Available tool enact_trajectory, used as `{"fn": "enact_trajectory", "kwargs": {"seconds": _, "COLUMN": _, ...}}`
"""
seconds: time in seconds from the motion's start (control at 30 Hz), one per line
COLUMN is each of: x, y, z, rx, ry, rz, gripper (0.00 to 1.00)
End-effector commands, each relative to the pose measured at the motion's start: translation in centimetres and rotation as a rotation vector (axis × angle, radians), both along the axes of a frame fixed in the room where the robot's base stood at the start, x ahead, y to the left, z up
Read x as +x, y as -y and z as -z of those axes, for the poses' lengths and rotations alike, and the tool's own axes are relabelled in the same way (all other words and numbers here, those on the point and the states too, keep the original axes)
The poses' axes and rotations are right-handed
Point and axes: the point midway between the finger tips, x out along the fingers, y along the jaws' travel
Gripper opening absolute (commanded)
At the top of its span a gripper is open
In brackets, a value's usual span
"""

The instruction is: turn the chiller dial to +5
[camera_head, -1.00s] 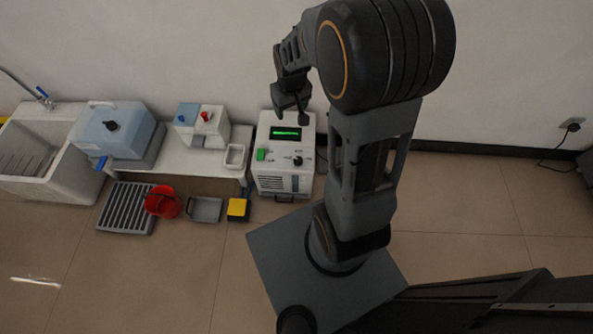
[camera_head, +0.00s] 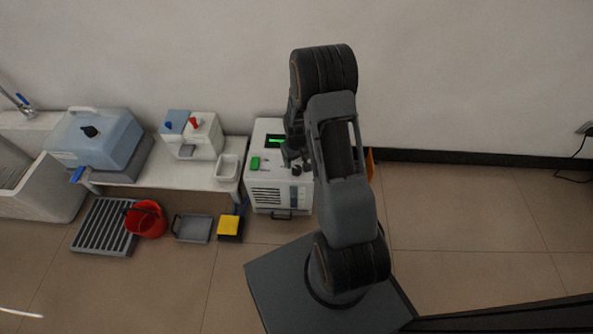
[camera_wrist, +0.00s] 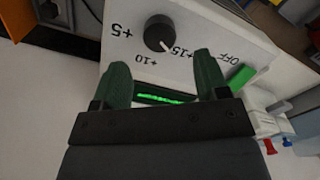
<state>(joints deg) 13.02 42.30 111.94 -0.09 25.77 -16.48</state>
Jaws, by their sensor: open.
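The chiller (camera_head: 277,194) is a white box on the floor against the wall. Its black round dial (camera_wrist: 159,32) shows in the wrist view, with +5, +10, +15 and OFF printed around it. The dial's pale mark seems to point toward +15. My gripper (camera_wrist: 163,78) is open and empty. Its two green-tinted fingers are spread over the panel, on the display side of the dial, and do not hold it. In the head view, my gripper (camera_head: 291,156) is at the panel's right part and my arm hides some of the chiller. The lit green display (camera_wrist: 160,98) lies between the fingers.
A green switch (camera_wrist: 241,77) is right of the fingers in the wrist view. Left of the chiller stand a low white bench (camera_head: 205,183) with containers, a red bucket (camera_head: 146,220) and a yellow-topped item (camera_head: 229,225).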

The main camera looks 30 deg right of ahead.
Motion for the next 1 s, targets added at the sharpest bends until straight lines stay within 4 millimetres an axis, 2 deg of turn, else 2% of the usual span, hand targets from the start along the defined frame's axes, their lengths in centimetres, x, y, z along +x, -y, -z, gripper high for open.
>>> {"fn": "enact_trajectory", "kwargs": {"seconds": 0.03, "x": 0.0, "y": 0.0, "z": 1.4, "rx": 0.001, "ry": -0.002, "rz": 0.000, "gripper": 0.68}}
{"fn": "enact_trajectory", "kwargs": {"seconds": 0.1, "x": 0.0, "y": 0.0, "z": 2.5, "rx": 0.000, "ry": -0.001, "rz": 0.000, "gripper": 0.68}}
{"fn": "enact_trajectory", "kwargs": {"seconds": 0.4, "x": 0.0, "y": 0.0, "z": 5.4, "rx": 0.000, "ry": 0.000, "rz": 0.000, "gripper": 0.68}}
{"fn": "enact_trajectory", "kwargs": {"seconds": 0.83, "x": 0.0, "y": 0.0, "z": 5.8, "rx": 0.000, "ry": 0.001, "rz": 0.000, "gripper": 0.68}}
{"fn": "enact_trajectory", "kwargs": {"seconds": 1.0, "x": 0.0, "y": 0.0, "z": 5.8, "rx": 0.000, "ry": 0.000, "rz": 0.000, "gripper": 0.51}}
